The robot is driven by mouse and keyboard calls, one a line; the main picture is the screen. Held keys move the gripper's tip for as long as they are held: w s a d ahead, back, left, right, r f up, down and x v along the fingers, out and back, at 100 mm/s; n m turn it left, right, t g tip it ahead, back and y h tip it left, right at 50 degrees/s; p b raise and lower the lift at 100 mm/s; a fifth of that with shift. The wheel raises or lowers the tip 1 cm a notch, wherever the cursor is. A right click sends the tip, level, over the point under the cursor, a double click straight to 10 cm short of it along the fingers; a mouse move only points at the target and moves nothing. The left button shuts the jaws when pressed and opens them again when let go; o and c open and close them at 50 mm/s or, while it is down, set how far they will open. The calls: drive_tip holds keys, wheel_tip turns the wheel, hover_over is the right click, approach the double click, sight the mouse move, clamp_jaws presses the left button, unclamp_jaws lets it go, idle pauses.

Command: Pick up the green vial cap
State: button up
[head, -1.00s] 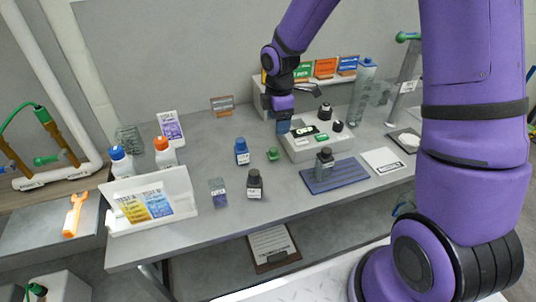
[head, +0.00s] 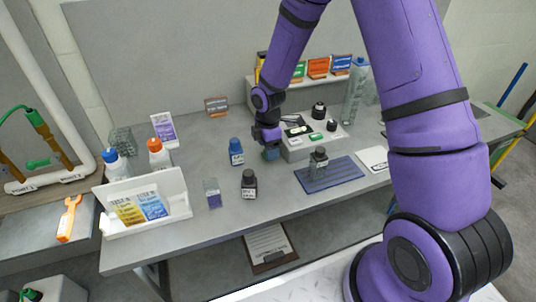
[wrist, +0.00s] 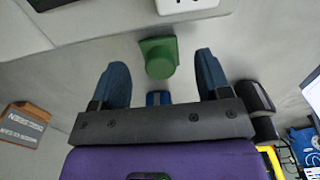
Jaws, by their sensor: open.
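The green vial cap (wrist: 159,57) shows in the wrist view, with a square flange and a rounded body. It lies on the grey table between the tips of my gripper's two blue fingers (wrist: 162,62), with space on both sides. My gripper is open and empty. In the head view my gripper (head: 271,154) points down at the table just left of the white tester box, and it hides the cap.
The white box (head: 302,149) stands close on the right. A blue-capped bottle (head: 236,152), a dark bottle (head: 249,183) and a clear vial (head: 212,193) stand to the left. A dark bottle (head: 318,162) stands on the blue mat (head: 340,176).

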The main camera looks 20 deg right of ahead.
drive_tip(key=shift+f, duration=0.85)
drive_tip(key=c, duration=1)
drive_tip(key=shift+c, duration=0.2)
drive_tip(key=shift+r, duration=0.1)
drive_tip(key=shift+r, duration=0.5)
drive_tip(key=shift+s+r, duration=0.3)
drive_tip(key=shift+r, duration=0.35)
drive_tip(key=shift+s+r, duration=0.25)
drive_tip(key=shift+r, duration=0.35)
drive_tip(key=s, duration=0.5)
drive_tip(key=s+a+r, duration=0.1)
drive_tip(key=s, duration=0.4)
drive_tip(key=s+a, duration=0.1)
drive_tip(key=s, duration=0.4)
drive_tip(key=shift+r, duration=0.15)
